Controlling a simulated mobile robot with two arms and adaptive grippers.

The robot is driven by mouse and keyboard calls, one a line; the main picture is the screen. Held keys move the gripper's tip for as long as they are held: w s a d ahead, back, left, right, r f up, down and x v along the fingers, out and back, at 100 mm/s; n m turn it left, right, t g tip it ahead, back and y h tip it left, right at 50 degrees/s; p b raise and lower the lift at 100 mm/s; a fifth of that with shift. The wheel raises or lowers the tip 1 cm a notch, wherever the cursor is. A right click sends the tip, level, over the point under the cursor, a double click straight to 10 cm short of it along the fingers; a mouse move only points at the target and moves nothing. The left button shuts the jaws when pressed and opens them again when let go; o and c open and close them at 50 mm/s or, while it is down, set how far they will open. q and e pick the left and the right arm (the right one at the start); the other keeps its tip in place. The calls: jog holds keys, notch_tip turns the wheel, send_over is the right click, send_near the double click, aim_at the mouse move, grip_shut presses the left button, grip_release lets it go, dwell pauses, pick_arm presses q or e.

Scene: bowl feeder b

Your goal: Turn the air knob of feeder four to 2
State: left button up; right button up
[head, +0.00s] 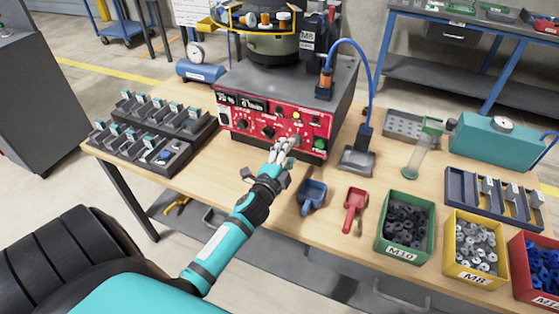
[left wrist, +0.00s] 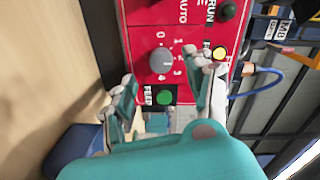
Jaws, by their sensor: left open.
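The feeder's red control panel (head: 275,120) faces me under the round bowl (head: 272,45). My left gripper (head: 287,146) is in front of the panel's lower right part and hides some of it. In the left wrist view, a grey round knob (left wrist: 161,60) sits on the panel with the marks 0 to 4 around it; I cannot tell which mark it points at. My left gripper (left wrist: 167,74) is open and empty there, its fingers on either side of the knob's lower area. I cannot tell whether they touch it. No feeder number is readable. My right gripper is not in view.
A green button (left wrist: 166,97) marked FEED is close to the knob, between the fingers. A blue scoop (head: 312,196) and a red scoop (head: 354,208) lie on the table. A black rack (head: 145,150) stands left; green (head: 405,228) and yellow (head: 476,248) bins stand right.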

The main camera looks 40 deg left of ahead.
pick_arm(q)
jog(key=v, duration=0.7)
jog(key=shift+s, duration=0.2)
jog(key=shift+d, duration=0.1)
